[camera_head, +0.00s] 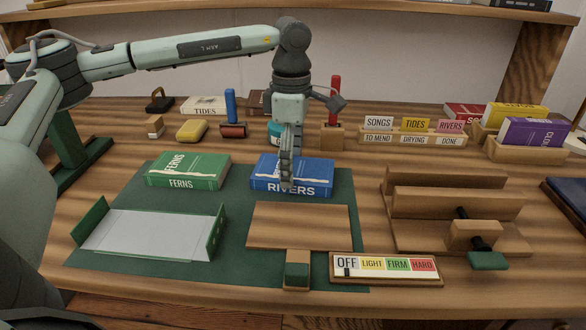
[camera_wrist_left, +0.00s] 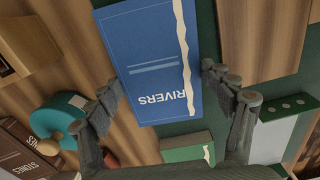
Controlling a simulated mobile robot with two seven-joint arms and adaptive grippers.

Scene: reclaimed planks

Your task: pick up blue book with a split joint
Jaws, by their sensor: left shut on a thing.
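The blue book (camera_head: 311,176), marked RIVERS, lies flat at the back of the green mat (camera_head: 345,225). A pale jagged line, like a split, runs along its cover near one long edge in the left wrist view (camera_wrist_left: 150,52). My left gripper (camera_head: 287,182) reaches straight down over the book. Its fingers (camera_wrist_left: 163,84) stand on opposite sides of the book in the wrist view, shut on it. The head view does not show a clear gap under the book. My right gripper is not in view.
A green FERNS book (camera_head: 188,171) lies to the left on the mat. A grey tray (camera_head: 150,236), a wooden board (camera_head: 300,228) and a pressure-label strip (camera_head: 388,270) are in front. A wooden press (camera_head: 450,205) stands right. Small tools and a label rack (camera_head: 412,133) line the back.

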